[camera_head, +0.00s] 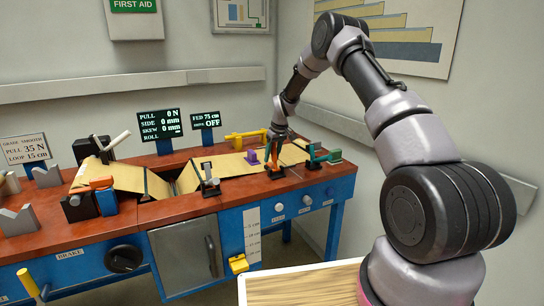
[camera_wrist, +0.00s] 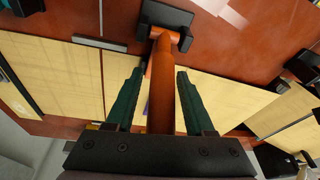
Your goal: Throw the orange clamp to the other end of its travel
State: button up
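The orange clamp (camera_wrist: 163,75) shows in the wrist view as a thick orange bar running down from a black bracket (camera_wrist: 165,20) on the red-brown bench top. My gripper (camera_wrist: 160,72) has its two teal fingers on either side of the bar, with a visible gap at each side. It is open and does not grip the bar. The lower end of the bar passes behind the dark gripper body. In the head view my gripper (camera_head: 277,140) is over the clamp's orange lower part (camera_head: 274,171), at the bench's right half; the arm hides most of the bar.
A purple part (camera_head: 251,157) stands close left of the clamp, and a teal-handled clamp (camera_head: 313,153) close right. A dark clamp (camera_head: 209,180) stands further left. Tan sheet (camera_head: 227,165) covers the bench behind. Black display screens (camera_head: 159,124) stand at the back.

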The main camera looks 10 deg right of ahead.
jog(key=shift+r, duration=0.15)
jog(key=v, duration=1)
jog(key=shift+s+r, duration=0.15)
jog(key=shift+r, duration=0.1)
jog(key=s+d+r+m+t, duration=0.1)
jog(key=s+d+r+m, duration=0.1)
jog(key=s+r, duration=0.8)
jog(key=s+d+r+m+t, duration=0.1)
jog(key=s+d+r+m, duration=0.1)
jog(key=s+r, duration=0.9)
jog(key=s+d+r+m+t, duration=0.1)
jog(key=s+r+m, duration=0.1)
jog(key=s, duration=1)
jog(key=s+d+r+m+t, duration=0.1)
jog(key=s+r+m+t, duration=0.1)
jog(key=s, duration=1)
jog(key=shift+s+d+r+m, duration=0.35)
jog(key=shift+s+d+m, duration=0.05)
jog(key=shift+m, duration=0.5)
